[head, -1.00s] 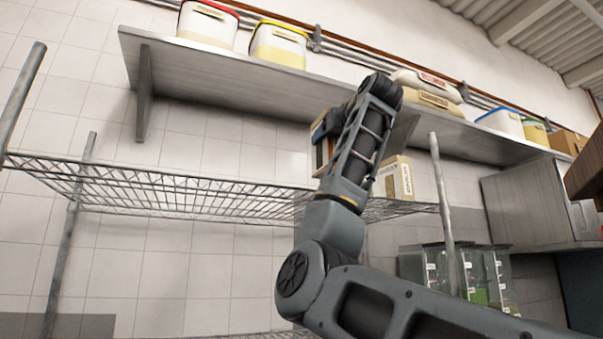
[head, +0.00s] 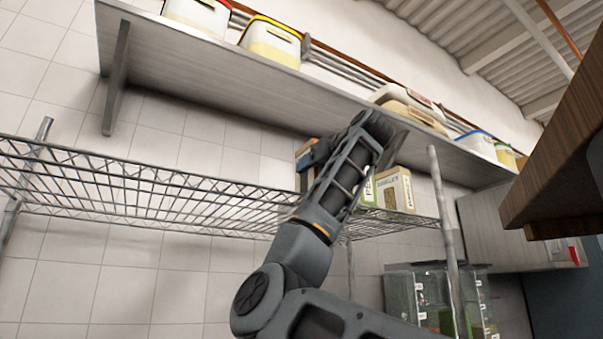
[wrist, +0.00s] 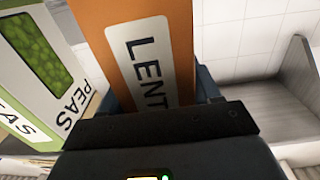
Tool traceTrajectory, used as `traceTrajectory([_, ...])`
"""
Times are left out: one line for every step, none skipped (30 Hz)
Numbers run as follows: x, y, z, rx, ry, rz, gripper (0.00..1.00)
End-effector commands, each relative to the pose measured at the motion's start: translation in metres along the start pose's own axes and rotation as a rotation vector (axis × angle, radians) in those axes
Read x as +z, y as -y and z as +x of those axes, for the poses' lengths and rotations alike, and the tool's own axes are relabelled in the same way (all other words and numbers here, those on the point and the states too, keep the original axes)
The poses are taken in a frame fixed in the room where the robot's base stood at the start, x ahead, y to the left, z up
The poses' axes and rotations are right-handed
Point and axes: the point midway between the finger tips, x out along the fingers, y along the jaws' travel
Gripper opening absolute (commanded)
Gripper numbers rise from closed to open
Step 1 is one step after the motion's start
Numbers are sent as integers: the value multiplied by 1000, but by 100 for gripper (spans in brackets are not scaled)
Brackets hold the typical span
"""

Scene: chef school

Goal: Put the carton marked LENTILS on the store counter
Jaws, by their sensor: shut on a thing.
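The LENTILS carton (wrist: 150,45) is orange with a white label and fills the middle of the wrist view. My gripper (wrist: 160,100) is shut on it, one finger at each side. In the head view my gripper (head: 318,155) is mostly behind my arm, at the wire shelf, with a sliver of the carton (head: 303,152) beside it. Whether the carton touches the shelf cannot be told. I cannot make out which surface is the store counter.
A PEAS carton (wrist: 40,60) stands close beside the held one. A pale carton (head: 396,190) sits at the right of the wire shelf (head: 150,195), near its post (head: 446,235). A solid shelf (head: 220,75) with tubs runs above. A wooden edge (head: 555,150) juts in at right.

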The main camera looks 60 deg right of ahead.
Motion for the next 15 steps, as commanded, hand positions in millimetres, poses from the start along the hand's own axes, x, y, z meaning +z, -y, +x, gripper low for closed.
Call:
traceTrajectory([4, -6, -6, 3, -7, -2, 9])
traceTrajectory([6, -8, -8, 3, -7, -2, 9])
traceTrajectory([7, -9, -9, 2, -7, -2, 9])
traceTrajectory([7, -10, -9, 2, -6, -2, 9])
traceTrajectory([7, -10, -9, 1, -6, -2, 9])
traceTrajectory([6, -10, -9, 1, -6, -2, 9])
traceTrajectory([6, -10, -9, 1, -6, -2, 9])
traceTrajectory([6, -10, -9, 1, -6, -3, 9])
traceTrajectory([6, -9, -9, 1, -6, -3, 9])
traceTrajectory([7, -9, -9, 1, -6, -3, 9])
traceTrajectory([7, -9, -9, 1, -6, -3, 9])
traceTrajectory([9, -9, -9, 1, -5, -3, 9])
traceTrajectory([10, -9, -9, 1, -5, -3, 9])
traceTrajectory([11, -9, -9, 1, -5, -3, 9])
traceTrajectory([10, -9, -9, 1, -6, -3, 64])
